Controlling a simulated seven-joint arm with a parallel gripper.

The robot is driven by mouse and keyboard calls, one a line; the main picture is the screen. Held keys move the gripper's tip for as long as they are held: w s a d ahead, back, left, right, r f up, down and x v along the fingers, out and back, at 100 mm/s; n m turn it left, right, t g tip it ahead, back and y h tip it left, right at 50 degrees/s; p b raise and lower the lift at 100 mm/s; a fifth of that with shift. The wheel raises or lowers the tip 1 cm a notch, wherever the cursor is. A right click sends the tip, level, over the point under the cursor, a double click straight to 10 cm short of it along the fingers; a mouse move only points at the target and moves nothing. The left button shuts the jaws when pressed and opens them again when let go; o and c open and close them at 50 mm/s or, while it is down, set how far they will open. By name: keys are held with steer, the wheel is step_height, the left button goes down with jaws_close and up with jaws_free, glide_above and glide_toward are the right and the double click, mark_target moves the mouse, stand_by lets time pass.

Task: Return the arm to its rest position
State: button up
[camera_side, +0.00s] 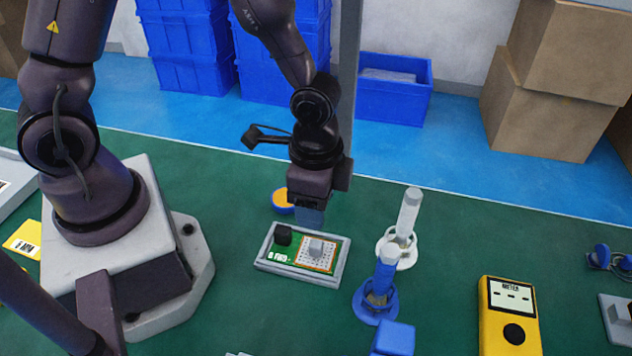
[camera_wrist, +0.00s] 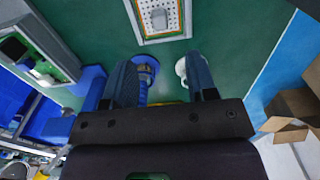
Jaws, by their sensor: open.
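My gripper (camera_side: 311,218) points down just above and behind the grey tray (camera_side: 262,263) in the side view. Its two dark fingers stand apart in the wrist view (camera_wrist: 163,80), with no object visibly held. The tray holds a green board with a black block (camera_side: 283,235) and a white dotted grid. A small grey block (camera_side: 317,247) sits on the grid, apart from the fingers. In the wrist view a grey block (camera_wrist: 158,18) also shows on a dotted grid at the top.
A white holder with an upright tool (camera_side: 409,210) and a blue one (camera_side: 385,272) stand right of the tray. A yellow meter (camera_side: 510,318) lies farther right. An orange-and-blue round item (camera_side: 283,201) is behind the tray. Blue crates (camera_side: 392,95) and cardboard boxes (camera_side: 545,105) stand at the back.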

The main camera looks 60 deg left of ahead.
steer(key=s+a+r+n+t, duration=0.2)
steer(key=a+r+n, duration=0.1)
steer(key=r, duration=0.4)
steer(key=s+a+r+n+t, duration=0.1)
steer(key=s+a+r+n, duration=0.2)
steer(key=r, duration=0.5)
steer(key=s+a+r+n+t, duration=0.2)
steer(key=s+a+r+n, duration=0.1)
steer(key=r, duration=0.4)
steer(key=shift+a+r+t, duration=0.3)
steer(key=shift+a, duration=0.6)
steer(key=shift+s, duration=0.1)
